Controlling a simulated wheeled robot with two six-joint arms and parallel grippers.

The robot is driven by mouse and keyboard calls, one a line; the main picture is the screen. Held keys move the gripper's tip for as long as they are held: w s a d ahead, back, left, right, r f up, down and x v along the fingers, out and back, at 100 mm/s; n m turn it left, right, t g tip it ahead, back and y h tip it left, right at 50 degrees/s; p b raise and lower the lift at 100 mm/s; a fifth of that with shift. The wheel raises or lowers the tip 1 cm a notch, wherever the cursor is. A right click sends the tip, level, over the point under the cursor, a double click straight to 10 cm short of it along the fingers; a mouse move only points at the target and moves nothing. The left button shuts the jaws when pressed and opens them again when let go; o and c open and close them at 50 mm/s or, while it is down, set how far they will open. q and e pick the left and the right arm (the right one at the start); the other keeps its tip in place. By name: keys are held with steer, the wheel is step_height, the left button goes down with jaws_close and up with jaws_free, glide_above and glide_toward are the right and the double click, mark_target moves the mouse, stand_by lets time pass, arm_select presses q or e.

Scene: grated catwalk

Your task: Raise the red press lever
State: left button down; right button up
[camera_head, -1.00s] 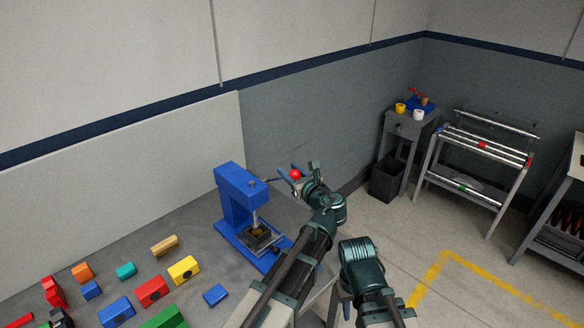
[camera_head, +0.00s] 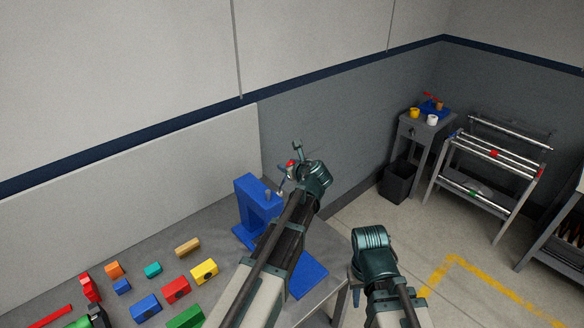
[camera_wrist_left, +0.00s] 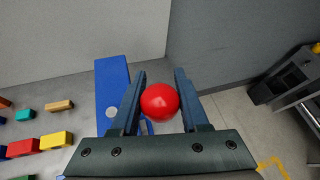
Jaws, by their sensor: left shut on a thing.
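The blue press (camera_head: 245,190) stands on the grey table, partly hidden behind my left arm. It also shows in the left wrist view (camera_wrist_left: 112,85). The lever's round red knob (camera_head: 291,162) is above the level of the press top, to its right. My left gripper (camera_head: 289,166) is shut on this knob. In the left wrist view the red knob (camera_wrist_left: 160,102) sits between the two fingers. The lever rod is mostly hidden. My right gripper (camera_head: 358,290) is low at the table's right side; its fingers are too hidden to judge.
Coloured blocks, such as a yellow one (camera_head: 204,271) and a red one (camera_head: 176,290), lie on the table (camera_head: 226,258) left of the press. A pale panel (camera_head: 130,190) stands behind it. A small stand (camera_head: 413,133) and a rack (camera_head: 490,160) are far right.

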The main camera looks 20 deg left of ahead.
arm_select(q)
steer(key=shift+w+a, duration=0.15)
steer(key=shift+a, duration=0.2)
steer(key=c, duration=0.7)
jaws_free()
steer(key=shift+o, duration=1.3)
steer(key=shift+w+a+f, duration=0.1)
steer(key=shift+w+a, duration=0.05)
steer(key=shift+a, duration=0.05)
steer(key=shift+d, duration=0.1)
steer(key=shift+d, duration=0.1)
steer(key=shift+s+d+r+p, duration=0.2)
steer(key=shift+s+r+p, duration=0.1)
steer(key=shift+s+r, duration=0.1)
steer(key=p+v, duration=0.5)
steer(key=v, duration=0.8)
steer(key=shift+p, duration=0.4)
steer(key=shift+f, duration=0.1)
